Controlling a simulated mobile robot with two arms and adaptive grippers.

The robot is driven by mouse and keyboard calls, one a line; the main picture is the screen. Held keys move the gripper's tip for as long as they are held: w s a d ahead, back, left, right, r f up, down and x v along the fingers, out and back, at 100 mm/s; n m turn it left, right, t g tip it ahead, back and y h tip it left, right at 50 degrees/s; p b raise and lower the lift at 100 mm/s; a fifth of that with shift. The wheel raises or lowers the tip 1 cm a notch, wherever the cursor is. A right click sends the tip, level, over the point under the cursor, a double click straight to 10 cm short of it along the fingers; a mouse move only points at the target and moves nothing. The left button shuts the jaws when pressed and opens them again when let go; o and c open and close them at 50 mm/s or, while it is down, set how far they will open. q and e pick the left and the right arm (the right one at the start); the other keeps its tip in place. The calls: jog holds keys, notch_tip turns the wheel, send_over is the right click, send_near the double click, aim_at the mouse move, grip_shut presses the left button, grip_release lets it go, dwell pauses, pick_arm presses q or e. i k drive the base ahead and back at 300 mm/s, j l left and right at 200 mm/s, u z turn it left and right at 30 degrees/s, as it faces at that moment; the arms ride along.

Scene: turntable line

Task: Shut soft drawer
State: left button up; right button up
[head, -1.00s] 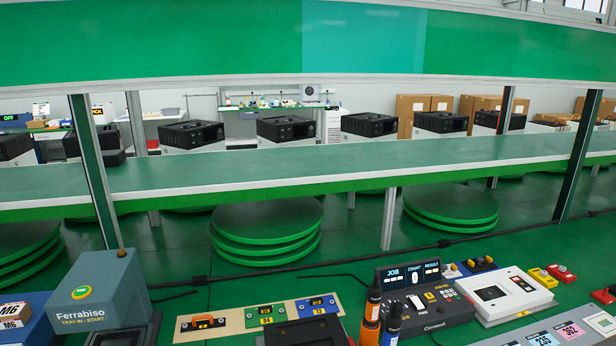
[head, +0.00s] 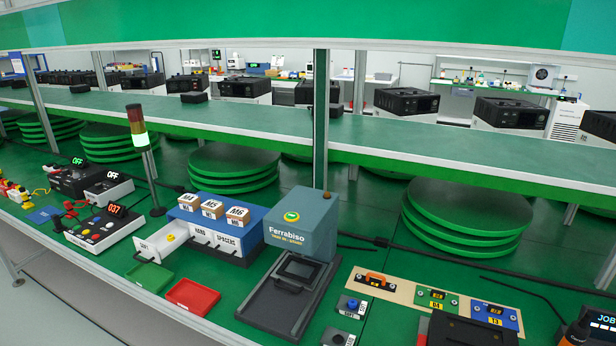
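The soft drawer (head: 150,251) is the leftmost drawer of a blue and white drawer unit (head: 215,213) in the head view. It is pulled out toward the front edge of the table, and a small yellow thing (head: 170,238) lies inside. The two drawers to its right, marked HARD and SPACERS, look shut. Boxes marked M4, M5 and M6 stand on top of the unit. Neither of my grippers shows in the head view.
A green tray (head: 150,277) and a red tray (head: 193,297) lie just in front of the unit. The Ferrabiso machine (head: 301,222) stands close on its right. A signal tower (head: 141,150) rises behind on the left, near a button panel (head: 103,229).

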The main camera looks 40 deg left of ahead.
aim_at(155, 248)
jog(key=u, duration=2.25)
